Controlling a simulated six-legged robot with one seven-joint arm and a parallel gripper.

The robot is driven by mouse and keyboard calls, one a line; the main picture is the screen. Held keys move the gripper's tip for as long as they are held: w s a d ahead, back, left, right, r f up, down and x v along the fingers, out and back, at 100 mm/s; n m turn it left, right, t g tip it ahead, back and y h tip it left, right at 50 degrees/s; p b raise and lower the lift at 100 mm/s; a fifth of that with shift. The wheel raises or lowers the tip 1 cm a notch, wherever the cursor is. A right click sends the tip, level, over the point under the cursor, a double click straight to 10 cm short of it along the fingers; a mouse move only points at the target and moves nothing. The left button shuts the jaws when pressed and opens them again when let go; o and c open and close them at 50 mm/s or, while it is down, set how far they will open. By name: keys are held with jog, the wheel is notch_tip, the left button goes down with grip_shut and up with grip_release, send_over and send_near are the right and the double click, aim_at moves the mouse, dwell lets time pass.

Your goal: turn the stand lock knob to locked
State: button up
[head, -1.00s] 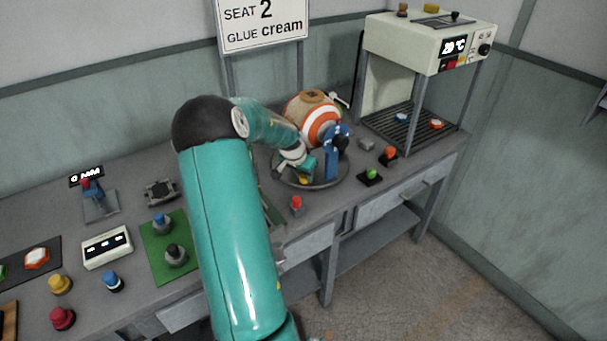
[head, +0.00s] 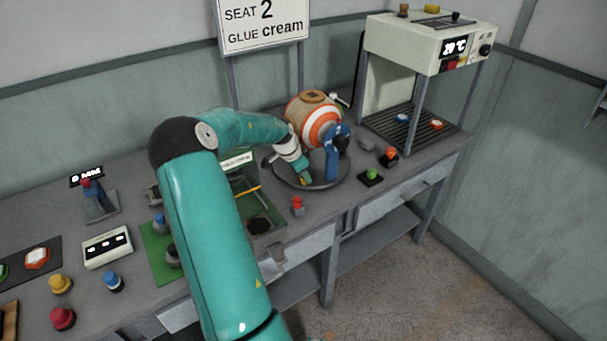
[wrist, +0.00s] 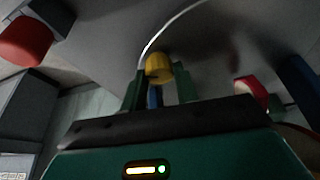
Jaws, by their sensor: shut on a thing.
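The ball stand has a blue upright (head: 331,165) on a round grey base (head: 341,180). A striped orange, white and tan ball (head: 314,118) sits at the stand. My gripper (head: 307,178) reaches down at the front left of the base, beside the blue upright. In the wrist view a yellow knob (wrist: 159,67) lies between the two green fingers of my gripper (wrist: 160,85), which is shut on it. In the head view the knob is hidden by my gripper. I cannot read the knob's setting.
A red button (head: 297,205) stands in front of the stand, with green (head: 371,175) and orange (head: 389,155) buttons to its right. A white press-like machine (head: 425,45) stands at the back right. An open bin (head: 258,215) lies left of the stand.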

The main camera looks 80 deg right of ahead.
dwell(0.3)
jog(key=o, duration=1)
